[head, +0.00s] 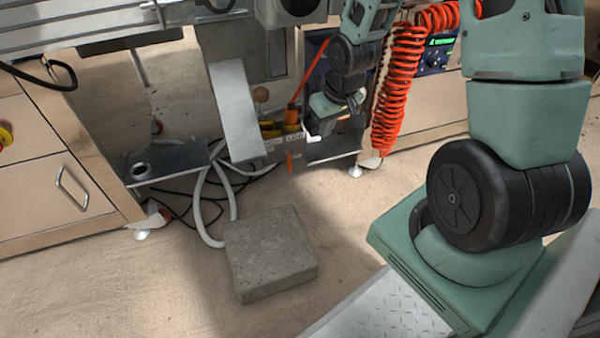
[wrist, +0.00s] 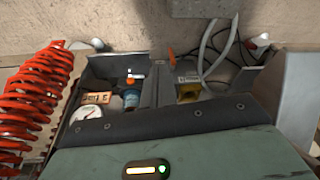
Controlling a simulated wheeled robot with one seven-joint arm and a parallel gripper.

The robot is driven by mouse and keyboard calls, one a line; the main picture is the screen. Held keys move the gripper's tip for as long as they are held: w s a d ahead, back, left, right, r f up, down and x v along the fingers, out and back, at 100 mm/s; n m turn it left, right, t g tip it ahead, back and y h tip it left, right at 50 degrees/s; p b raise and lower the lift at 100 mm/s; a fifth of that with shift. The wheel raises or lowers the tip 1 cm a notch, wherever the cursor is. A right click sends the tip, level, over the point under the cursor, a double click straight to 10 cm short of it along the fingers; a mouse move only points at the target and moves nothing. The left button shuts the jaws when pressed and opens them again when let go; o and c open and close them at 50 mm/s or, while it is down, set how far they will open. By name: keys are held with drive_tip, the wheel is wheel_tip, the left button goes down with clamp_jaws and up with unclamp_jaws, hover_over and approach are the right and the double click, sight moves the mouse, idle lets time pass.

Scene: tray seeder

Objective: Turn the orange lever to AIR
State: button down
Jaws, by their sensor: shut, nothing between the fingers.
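A small orange lever (head: 290,160) hangs upright below a pale label plate at the lower edge of the machine in the head view. In the wrist view the orange lever (wrist: 172,58) shows just beyond and right of my fingertips. My gripper (wrist: 159,67) is shut and empty, its dark fingers together; I cannot tell whether they touch the lever. In the head view my gripper (head: 320,125) is small, partly hidden, and right of the lever. The pale label (wrist: 188,77) is too small to read.
A red coiled hose (head: 388,95) hangs right of my gripper. A dial gauge (wrist: 88,113) and a blue fitting (wrist: 131,97) sit left of my fingers in the wrist view. A concrete block (head: 268,252) lies on the floor near pale hoses (head: 204,215).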

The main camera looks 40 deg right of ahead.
sight(288, 160)
drive_tip(key=w+d+f+m+t+y, duration=0.1)
drive_tip(key=w+d+f+t, duration=0.1)
drive_tip(key=f, duration=0.5)
drive_tip(key=w+d+f+m+t+y, duration=0.1)
drive_tip(key=w+d+f+m+t, duration=0.1)
drive_tip(key=d+f, duration=0.2)
drive_tip(key=shift+d+f+m+y, duration=0.2)
drive_tip(key=shift+f+m+y, duration=0.15)
drive_tip(key=shift+f, duration=1.05)
drive_tip(key=w+a+f+b, duration=0.6)
drive_tip(key=w+f+b, duration=0.1)
drive_tip(key=f+b, duration=0.1)
drive_tip(key=shift+w, duration=0.1)
